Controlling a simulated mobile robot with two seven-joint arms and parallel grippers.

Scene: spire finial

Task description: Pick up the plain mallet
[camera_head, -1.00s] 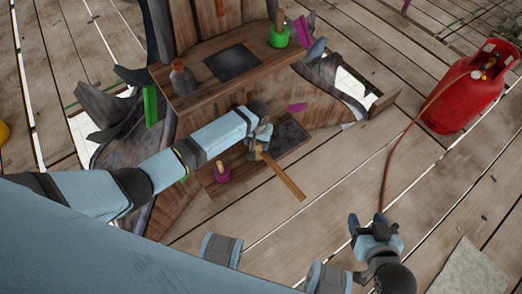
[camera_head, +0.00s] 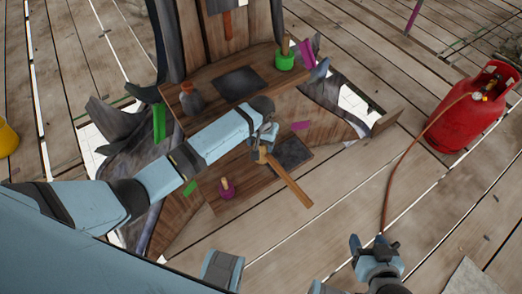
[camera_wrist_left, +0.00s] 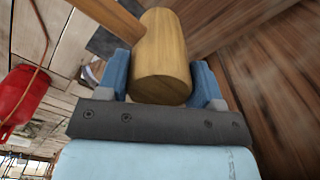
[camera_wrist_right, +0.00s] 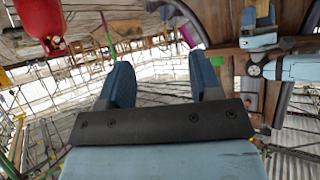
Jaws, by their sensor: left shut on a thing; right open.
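The plain mallet has a pale wooden cylinder head and a brown handle (camera_head: 290,184). My left gripper (camera_head: 264,152) is shut on the mallet head. In the left wrist view the head (camera_wrist_left: 162,60) sits between the two blue fingers of my left gripper (camera_wrist_left: 163,85), and the handle (camera_wrist_left: 110,17) runs off to the upper left. In the head view the handle points to the lower right, in front of the lower wooden shelf (camera_head: 250,182). The gap between mallet and shelf is hard to judge. My right gripper (camera_head: 374,246) is open and empty over the plank floor.
A purple pot (camera_head: 227,190) and a dark pad (camera_head: 292,153) are on the lower shelf. The upper shelf holds a grey bottle (camera_head: 191,100), a dark pad (camera_head: 238,83) and a green pot (camera_head: 285,61). A red gas cylinder (camera_head: 467,110) with a hose stands right on open planks.

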